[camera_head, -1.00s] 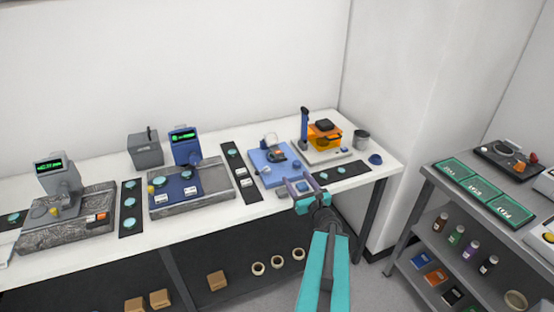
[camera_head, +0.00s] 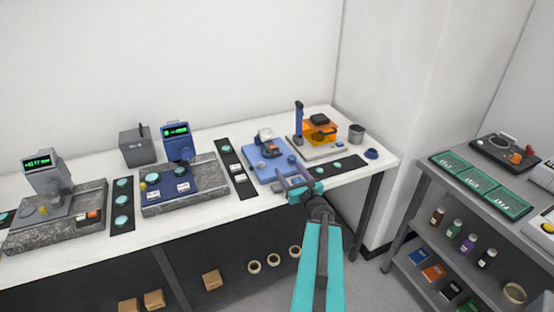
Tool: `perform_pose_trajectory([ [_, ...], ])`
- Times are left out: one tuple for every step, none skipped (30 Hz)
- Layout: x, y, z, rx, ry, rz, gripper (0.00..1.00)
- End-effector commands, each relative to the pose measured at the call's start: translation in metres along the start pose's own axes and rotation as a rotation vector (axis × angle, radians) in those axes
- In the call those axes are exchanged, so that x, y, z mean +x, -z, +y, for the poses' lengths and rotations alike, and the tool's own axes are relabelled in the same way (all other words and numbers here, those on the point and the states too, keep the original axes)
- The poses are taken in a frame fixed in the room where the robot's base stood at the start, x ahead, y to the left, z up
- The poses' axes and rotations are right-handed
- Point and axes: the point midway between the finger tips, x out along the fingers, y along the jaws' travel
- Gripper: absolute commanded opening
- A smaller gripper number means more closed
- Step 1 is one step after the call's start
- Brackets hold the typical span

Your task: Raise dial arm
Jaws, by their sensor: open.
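A blue plate (camera_head: 263,168) lies on the white bench with a small instrument (camera_head: 268,145) on it, which has a pale round part, a dark body and an orange patch. Which part is the dial arm is too small to tell. My gripper (camera_head: 295,181) is open and empty, by the bench's front edge, just in front of and right of the plate. It covers part of the plate's front right corner in this view. Whether it touches anything cannot be told.
An orange unit with a blue post (camera_head: 299,122) stands behind right, beside a grey cup (camera_head: 356,133). Two gauge stands with green displays (camera_head: 176,130) are on the left, with dark strips of discs between. A grey shelf cart (camera_head: 470,185) stands at right.

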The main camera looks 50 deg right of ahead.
Motion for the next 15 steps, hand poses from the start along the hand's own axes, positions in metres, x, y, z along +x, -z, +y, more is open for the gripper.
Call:
perform_pose_trajectory([
  [0.003, 0.003, 0.0, -0.001, 0.0, -0.001, 0.59],
  [0.005, 0.003, 0.0, -0.002, 0.0, -0.002, 0.59],
  [0.006, 0.002, 0.001, -0.002, -0.001, -0.002, 0.59],
  [0.006, 0.002, 0.001, -0.002, -0.001, -0.001, 0.59],
  [0.007, 0.003, 0.001, -0.001, -0.002, -0.001, 0.59],
  [0.008, 0.003, 0.001, -0.001, -0.003, 0.0, 0.59],
  [0.009, 0.003, 0.001, -0.001, -0.003, 0.0, 0.59],
  [0.009, 0.003, 0.001, -0.001, -0.004, 0.0, 0.59],
  [0.01, 0.003, 0.001, -0.001, -0.004, 0.0, 0.59],
  [0.011, 0.003, 0.001, -0.001, -0.004, 0.0, 0.59],
  [0.012, 0.003, 0.001, -0.001, -0.004, 0.0, 0.59],
  [0.013, 0.003, 0.001, -0.001, -0.004, 0.001, 0.59],
  [0.013, 0.004, 0.001, -0.002, -0.005, 0.001, 0.59],
  [0.014, 0.004, 0.001, -0.002, -0.005, 0.001, 0.59],
  [0.015, 0.004, 0.001, -0.001, -0.005, 0.001, 0.59],
])
